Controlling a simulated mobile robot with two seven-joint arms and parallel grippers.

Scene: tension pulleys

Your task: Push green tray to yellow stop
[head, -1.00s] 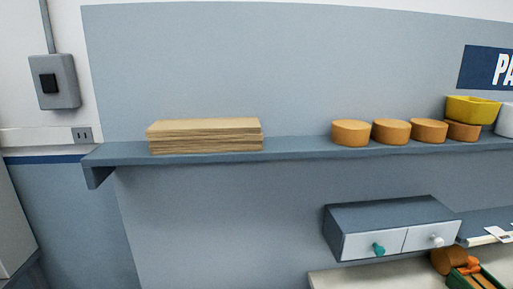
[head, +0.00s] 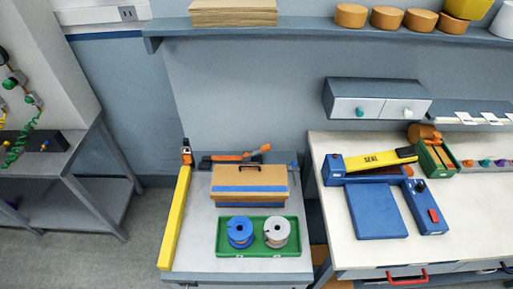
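The green tray (head: 257,251) lies near the front of a small grey table in the head view. It holds a blue spool (head: 240,232) and a pale grey spool (head: 276,232). A long yellow bar (head: 174,220), which looks like the yellow stop, runs along the table's left edge, with a gap between it and the tray. Neither of my grippers shows in this view.
A wooden box with a blue band (head: 249,186) stands right behind the tray. An orange-handled tool (head: 236,157) lies at the table's back. The bench (head: 440,262) on the right carries a blue sealing machine (head: 378,211). Grey floor is clear on the left.

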